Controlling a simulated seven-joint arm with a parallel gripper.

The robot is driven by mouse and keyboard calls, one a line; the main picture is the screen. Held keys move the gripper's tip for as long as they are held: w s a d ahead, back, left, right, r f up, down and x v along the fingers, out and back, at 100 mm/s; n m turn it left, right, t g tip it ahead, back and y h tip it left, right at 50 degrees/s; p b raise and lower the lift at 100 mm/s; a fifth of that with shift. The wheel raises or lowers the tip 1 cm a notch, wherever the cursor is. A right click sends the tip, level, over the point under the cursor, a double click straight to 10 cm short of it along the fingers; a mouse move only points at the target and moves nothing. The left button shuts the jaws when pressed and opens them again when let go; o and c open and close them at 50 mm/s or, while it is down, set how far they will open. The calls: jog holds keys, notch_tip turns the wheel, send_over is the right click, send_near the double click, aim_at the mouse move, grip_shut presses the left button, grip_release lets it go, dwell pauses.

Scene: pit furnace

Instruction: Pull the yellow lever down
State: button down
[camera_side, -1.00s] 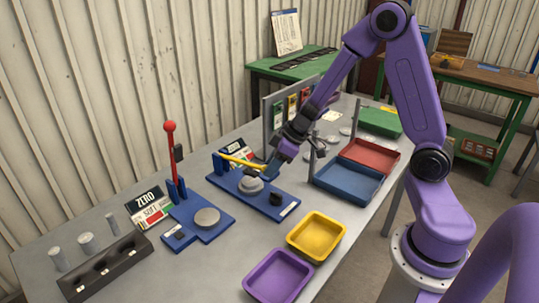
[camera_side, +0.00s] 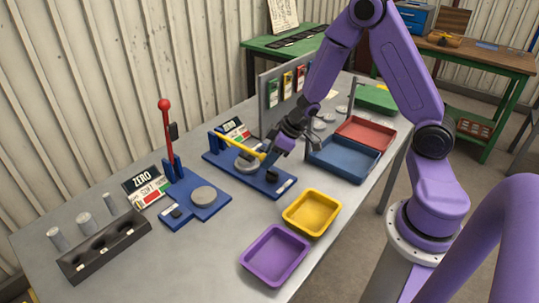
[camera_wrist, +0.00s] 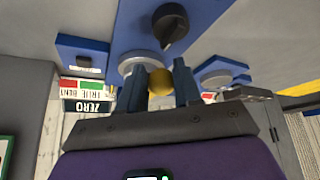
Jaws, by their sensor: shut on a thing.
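The yellow lever (camera_side: 238,144) is hinged at a blue post on the far left side of a blue base plate (camera_side: 278,188). It slopes down to the right, its free end just above the plate. My gripper (camera_side: 268,155) is at that free end. In the wrist view, the lever's round yellow knob (camera_wrist: 160,82) sits between the two blue fingers of my gripper (camera_wrist: 158,88), which are shut on it. The fingers partly hide the lever's tip in the side view. A grey disc (camera_side: 247,163) lies under the lever.
A second fixture with an upright red-knobbed lever (camera_side: 166,135) stands to the left. A black knob (camera_wrist: 170,24) is on the plate. A yellow tray (camera_side: 314,211), purple tray (camera_side: 274,256) and blue tray (camera_side: 343,159) lie nearby. A panel (camera_side: 286,92) stands behind.

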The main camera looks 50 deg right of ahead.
jog(key=shift+s+a+f, duration=0.35)
jog(key=shift+s+f, duration=0.1)
jog(key=shift+s, duration=0.1)
jog(key=c, duration=0.8)
grip_release()
jog(key=shift+w+d+r, duration=0.1)
jog(key=shift+r, duration=0.15)
jog(key=shift+v, duration=8.6)
jog(key=shift+w, duration=0.15)
